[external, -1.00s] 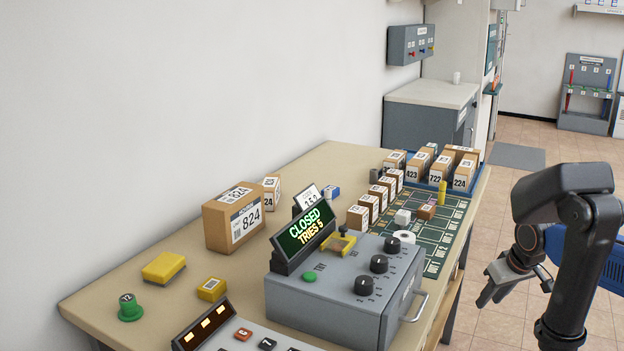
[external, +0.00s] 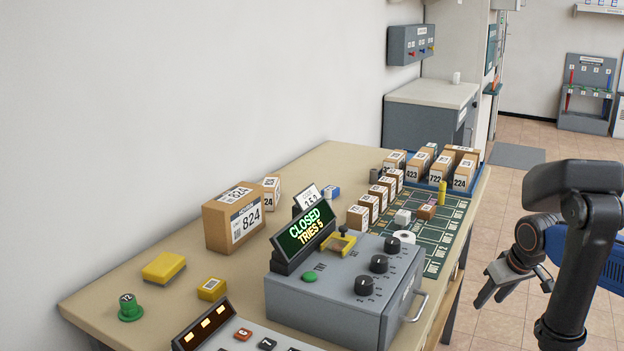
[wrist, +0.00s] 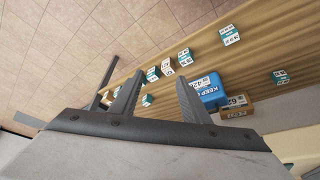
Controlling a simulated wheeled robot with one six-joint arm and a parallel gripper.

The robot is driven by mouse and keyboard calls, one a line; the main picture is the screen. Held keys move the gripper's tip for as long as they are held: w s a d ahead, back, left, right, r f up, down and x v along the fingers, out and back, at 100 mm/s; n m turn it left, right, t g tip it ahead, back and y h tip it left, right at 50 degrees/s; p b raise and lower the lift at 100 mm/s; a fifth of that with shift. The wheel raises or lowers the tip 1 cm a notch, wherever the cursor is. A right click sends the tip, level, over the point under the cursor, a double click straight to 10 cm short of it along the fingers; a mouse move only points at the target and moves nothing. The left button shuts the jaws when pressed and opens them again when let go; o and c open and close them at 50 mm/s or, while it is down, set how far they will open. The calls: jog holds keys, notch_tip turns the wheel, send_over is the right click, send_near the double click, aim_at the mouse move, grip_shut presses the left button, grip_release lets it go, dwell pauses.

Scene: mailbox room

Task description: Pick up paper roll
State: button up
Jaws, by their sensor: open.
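A white paper roll (external: 404,237) with a hole in its face lies on the table, just behind the grey control box and at the near edge of the green mat. My gripper (external: 490,299) hangs to the right of the table in the external view, over the floor, clear of the roll. It is open and empty, its fingers pointing down and left. The wrist view also shows the two fingers of my gripper (wrist: 158,90) spread apart with nothing between them. I cannot make out the roll in the wrist view.
The grey control box (external: 345,300) with knobs and a side handle stands between the roll and the near table end. Small brown boxes (external: 368,205) line the green mat (external: 440,243). A white cube (external: 402,216) sits behind the roll.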

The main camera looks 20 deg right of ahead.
jog(key=o, duration=0.4)
notch_tip(320, 180, up, 35)
jog(key=w+a+m+g+h, duration=0.2)
jog(key=w+a+m+g, duration=0.1)
jog(key=w+a+m, duration=0.55)
jog(key=w+a+m+h, duration=0.2)
jog(key=a+m, duration=0.3)
jog(key=a, duration=1.2)
send_near(404, 236)
jog(key=x, duration=0.4)
jog(key=shift+d+f, duration=0.2)
jog(key=shift+f, duration=0.15)
jog(key=shift+x, duration=3)
